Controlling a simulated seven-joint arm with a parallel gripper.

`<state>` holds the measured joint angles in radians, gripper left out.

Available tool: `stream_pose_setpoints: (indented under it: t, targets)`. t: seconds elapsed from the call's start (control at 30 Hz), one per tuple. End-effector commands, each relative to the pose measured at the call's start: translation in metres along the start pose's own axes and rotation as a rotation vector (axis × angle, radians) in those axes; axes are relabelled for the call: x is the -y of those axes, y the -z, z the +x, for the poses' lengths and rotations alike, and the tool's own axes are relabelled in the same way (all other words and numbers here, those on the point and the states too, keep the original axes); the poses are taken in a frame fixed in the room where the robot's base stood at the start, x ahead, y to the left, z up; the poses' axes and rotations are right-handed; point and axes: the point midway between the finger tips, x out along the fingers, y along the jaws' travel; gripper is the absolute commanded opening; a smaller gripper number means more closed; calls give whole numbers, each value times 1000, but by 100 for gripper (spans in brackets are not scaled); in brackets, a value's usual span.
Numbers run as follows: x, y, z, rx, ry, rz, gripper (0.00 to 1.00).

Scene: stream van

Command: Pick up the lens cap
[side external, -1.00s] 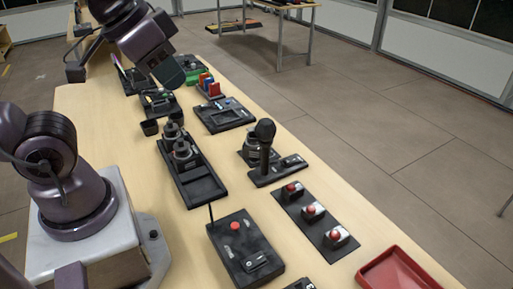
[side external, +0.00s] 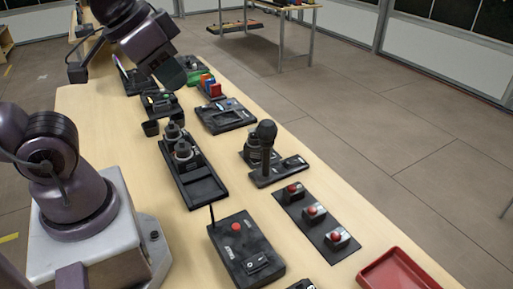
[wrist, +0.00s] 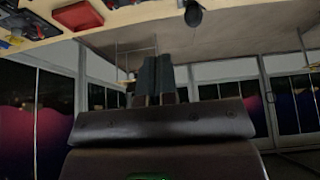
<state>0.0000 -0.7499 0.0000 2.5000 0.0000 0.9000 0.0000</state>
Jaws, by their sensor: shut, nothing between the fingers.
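I cannot pick out the lens cap for sure in either view. Camera lenses (side external: 182,150) stand upright in a long black tray (side external: 206,188) on the table in the side view. My gripper (side external: 176,76) is raised over the far part of the table, beyond that tray, and partly covers the things behind it. In the wrist view its two dark fingers (wrist: 155,75) are together with nothing between them. It is apart from the lenses.
A microphone (side external: 266,134) stands on a black base right of the lens tray. A red-button panel (side external: 313,212), a black box with an antenna (side external: 243,247) and a red tray (side external: 392,274) are nearer. Bare wood lies left of the lens tray.

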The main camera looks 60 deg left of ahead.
Motion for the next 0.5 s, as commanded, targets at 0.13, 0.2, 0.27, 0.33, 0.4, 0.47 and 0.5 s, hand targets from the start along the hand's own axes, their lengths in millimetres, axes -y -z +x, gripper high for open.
stream_pose_setpoints:
  t: [0.13, 0.2, 0.27, 0.33, 0.4, 0.47, 0.5]
  targets:
    - [0, 0, 0, 0, 0, 0, 0]
    - [0, 0, 0, 0, 0, 0, 0]
    - [0, 0, 0, 0, 0, 0, 0]
    - [0, 0, 0, 0, 0, 0, 0]
    - [0, 0, 0, 0, 0, 0, 2]
    - [0, 0, 0, 0, 0, 0, 16]
    - [0, 0, 0, 0, 0, 0, 25]
